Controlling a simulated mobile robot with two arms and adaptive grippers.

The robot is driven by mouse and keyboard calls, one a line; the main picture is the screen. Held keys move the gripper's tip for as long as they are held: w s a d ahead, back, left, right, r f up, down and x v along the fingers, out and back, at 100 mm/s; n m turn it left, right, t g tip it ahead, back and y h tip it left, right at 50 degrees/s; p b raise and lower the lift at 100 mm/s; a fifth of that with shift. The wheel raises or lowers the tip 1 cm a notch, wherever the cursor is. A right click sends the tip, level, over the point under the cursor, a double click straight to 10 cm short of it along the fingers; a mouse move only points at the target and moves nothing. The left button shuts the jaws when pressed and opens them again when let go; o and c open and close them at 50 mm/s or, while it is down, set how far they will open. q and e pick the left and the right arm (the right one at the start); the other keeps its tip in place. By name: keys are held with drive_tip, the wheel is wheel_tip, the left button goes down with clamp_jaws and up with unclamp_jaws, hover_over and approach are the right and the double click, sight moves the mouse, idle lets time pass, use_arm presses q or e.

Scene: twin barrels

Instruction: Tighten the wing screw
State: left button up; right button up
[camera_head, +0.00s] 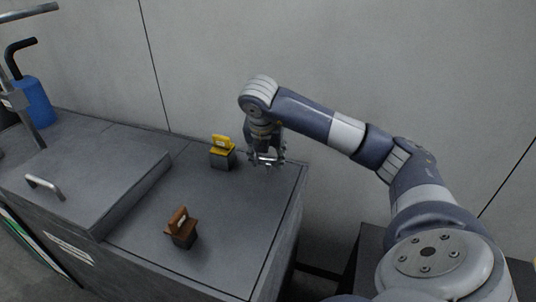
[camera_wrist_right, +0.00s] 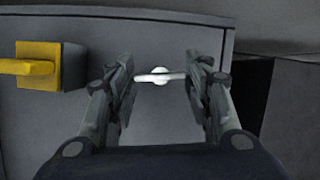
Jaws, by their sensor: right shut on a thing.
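The wing screw (camera_wrist_right: 160,76) is a small pale piece with a round middle and two thin side wings, seen in the right wrist view. My right gripper (camera_wrist_right: 160,84) has one finger at each wing end and is shut on the screw across its width. In the head view my right gripper (camera_head: 267,160) points down at the right back part of the grey cabinet top, and the screw is hard to make out there. My left gripper is not in view.
A yellow-handled block (camera_head: 222,151) stands just left of my right gripper. A brown-handled block (camera_head: 182,228) stands nearer the front of the grey cabinet (camera_head: 225,205). A raised lid with a metal handle (camera_head: 45,186) lies at left, and a wall rises behind.

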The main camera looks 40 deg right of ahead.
drive_tip(key=shift+r, duration=0.1)
idle(0.3)
drive_tip(key=o, duration=1.1)
drive_tip(key=shift+v, duration=5.95)
drive_tip(key=shift+a, duration=0.1)
